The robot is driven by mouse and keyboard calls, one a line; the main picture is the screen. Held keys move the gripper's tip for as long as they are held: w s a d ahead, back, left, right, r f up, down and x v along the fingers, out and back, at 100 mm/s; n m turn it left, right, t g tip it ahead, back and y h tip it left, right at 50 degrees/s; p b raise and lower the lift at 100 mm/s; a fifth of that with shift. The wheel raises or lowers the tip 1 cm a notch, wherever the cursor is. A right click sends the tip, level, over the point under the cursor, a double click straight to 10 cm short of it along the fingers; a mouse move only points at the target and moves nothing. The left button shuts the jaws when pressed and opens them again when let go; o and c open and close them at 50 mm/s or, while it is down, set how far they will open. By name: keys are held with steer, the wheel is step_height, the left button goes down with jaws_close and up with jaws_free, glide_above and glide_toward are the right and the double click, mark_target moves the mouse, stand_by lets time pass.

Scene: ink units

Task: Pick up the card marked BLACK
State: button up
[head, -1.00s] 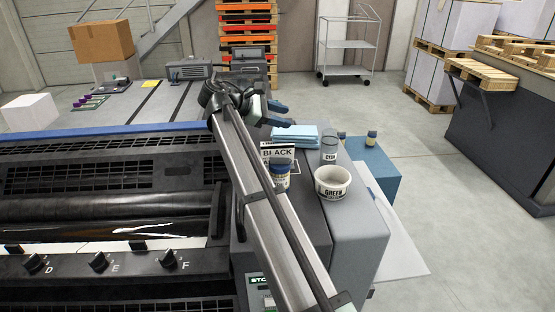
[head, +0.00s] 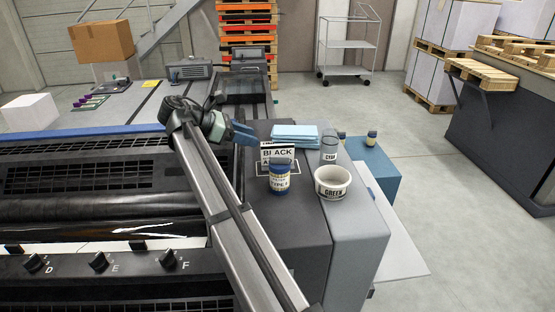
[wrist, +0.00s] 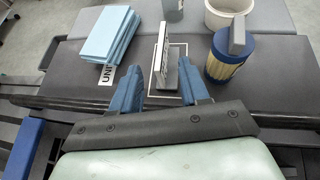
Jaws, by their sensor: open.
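The card marked BLACK (head: 278,154) is a white card with dark lettering, standing upright on the dark top of the machine's side unit. In the wrist view the card (wrist: 164,48) shows nearly edge-on, in a small stand inside a white outlined square, just beyond and between my fingertips. My gripper (head: 243,132) has blue fingers and hovers to the left of the card in the head view. The gripper (wrist: 160,73) is open and empty in the wrist view. The card's lower part is partly hidden by a blue-lidded jar in the head view.
The blue-lidded jar (head: 280,178) stands close to the card. A stack of light blue cloths (head: 295,136) lies behind it. A clear cup (head: 329,150) and a white tub marked GREEN (head: 332,182) stand to the right.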

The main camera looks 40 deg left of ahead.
mark_target(270, 146)
steer(key=shift+x, duration=3.85)
jaws_close()
